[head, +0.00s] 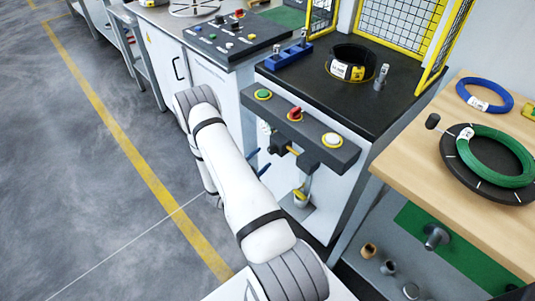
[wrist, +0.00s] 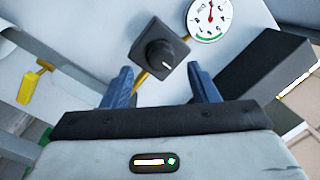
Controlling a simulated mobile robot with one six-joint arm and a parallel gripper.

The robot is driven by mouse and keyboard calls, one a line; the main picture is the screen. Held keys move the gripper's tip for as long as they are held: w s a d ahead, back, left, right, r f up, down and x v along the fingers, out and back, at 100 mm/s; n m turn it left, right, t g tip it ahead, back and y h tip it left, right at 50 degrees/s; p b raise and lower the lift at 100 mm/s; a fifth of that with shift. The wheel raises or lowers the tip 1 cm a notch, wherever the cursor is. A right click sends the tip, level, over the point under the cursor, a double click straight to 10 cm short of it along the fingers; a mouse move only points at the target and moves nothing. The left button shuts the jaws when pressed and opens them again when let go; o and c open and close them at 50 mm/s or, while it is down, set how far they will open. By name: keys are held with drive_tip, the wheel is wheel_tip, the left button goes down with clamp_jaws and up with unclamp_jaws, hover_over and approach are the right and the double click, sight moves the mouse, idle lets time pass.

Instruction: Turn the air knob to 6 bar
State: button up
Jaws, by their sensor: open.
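The air knob (wrist: 160,55) is black and round with a small white mark, on a dark square base on a pale panel in the wrist view. The round white gauge (wrist: 209,18) sits up and right of it, with a red needle and a green arc; its numbers are too small to read surely. My gripper (wrist: 164,76) has its two blue fingers apart, one to each lower side of the knob, with nothing between them. The fingers look short of the knob; contact cannot be told. In the head view my gripper (head: 258,163) is below the button panel, partly hidden by my arm.
A dark box (wrist: 268,75) stands close right of my fingers in the wrist view, and a yellow handle (wrist: 27,85) is at left. In the head view the button panel (head: 300,130) juts out above my gripper. A wooden table (head: 480,218) with coils stands right.

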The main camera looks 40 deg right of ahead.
sight(269, 152)
drive_tip(key=shift+w+d, duration=0.25)
drive_tip(key=shift+d, duration=0.9)
drive_tip(key=shift+w+d, duration=0.2)
drive_tip(key=shift+d, duration=0.95)
drive_tip(key=shift+c, duration=0.2)
